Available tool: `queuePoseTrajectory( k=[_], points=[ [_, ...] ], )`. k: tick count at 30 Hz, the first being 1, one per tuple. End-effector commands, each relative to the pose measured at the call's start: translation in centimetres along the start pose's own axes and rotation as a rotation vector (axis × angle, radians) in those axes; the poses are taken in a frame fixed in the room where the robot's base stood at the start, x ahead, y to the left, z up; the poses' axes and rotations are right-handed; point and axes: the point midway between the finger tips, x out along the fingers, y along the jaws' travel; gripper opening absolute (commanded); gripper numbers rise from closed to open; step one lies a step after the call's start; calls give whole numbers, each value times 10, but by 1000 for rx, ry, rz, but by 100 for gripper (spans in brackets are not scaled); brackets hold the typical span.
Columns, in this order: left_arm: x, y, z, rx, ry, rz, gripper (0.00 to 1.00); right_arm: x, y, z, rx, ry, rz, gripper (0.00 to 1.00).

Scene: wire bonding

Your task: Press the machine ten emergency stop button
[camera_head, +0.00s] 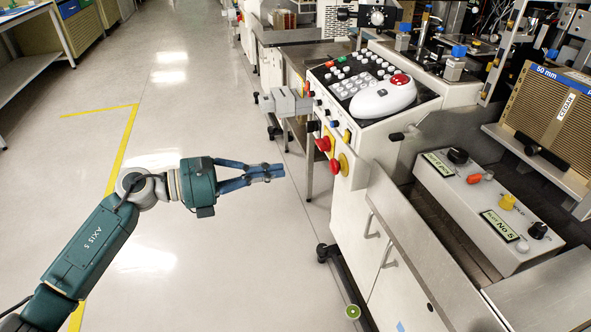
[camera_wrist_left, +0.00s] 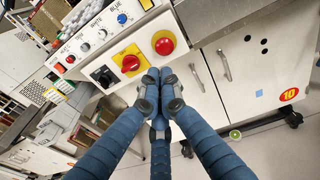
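The emergency stop button (camera_wrist_left: 164,43) is a red mushroom button on a yellow plate on the machine's front in the left wrist view. It also shows on the near end of the control front in the head view (camera_head: 334,166). My right gripper is not in view.
A red rotary switch (camera_wrist_left: 130,63) on a yellow plate is beside the button, with a black switch (camera_wrist_left: 104,76) nearby. Cabinet handles (camera_head: 371,226) stick out below. A white device with a red top (camera_head: 383,97) sits on the console. The floor (camera_head: 235,270) left of the machine is clear.

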Motion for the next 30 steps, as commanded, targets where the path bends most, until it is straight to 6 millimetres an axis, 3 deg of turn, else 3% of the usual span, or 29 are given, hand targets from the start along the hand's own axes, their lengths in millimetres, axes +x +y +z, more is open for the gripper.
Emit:
queuePoseTrajectory(
  k=[3, 9, 24, 28, 30],
  points=[
    [-18, 0, -1, 0, 2, 2, 0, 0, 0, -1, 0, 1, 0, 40],
    [-30, 0, 0, 0, 0, 0, 0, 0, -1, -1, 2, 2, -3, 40],
    [-29, -1, 2, -14, -15, 6, 0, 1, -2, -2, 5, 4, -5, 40],
    [-19, -3, 18, -146, -141, 62, 0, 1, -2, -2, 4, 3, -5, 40],
    [-16, 1, 34, -296, -270, 124, 0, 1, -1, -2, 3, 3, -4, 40]
  ],
)
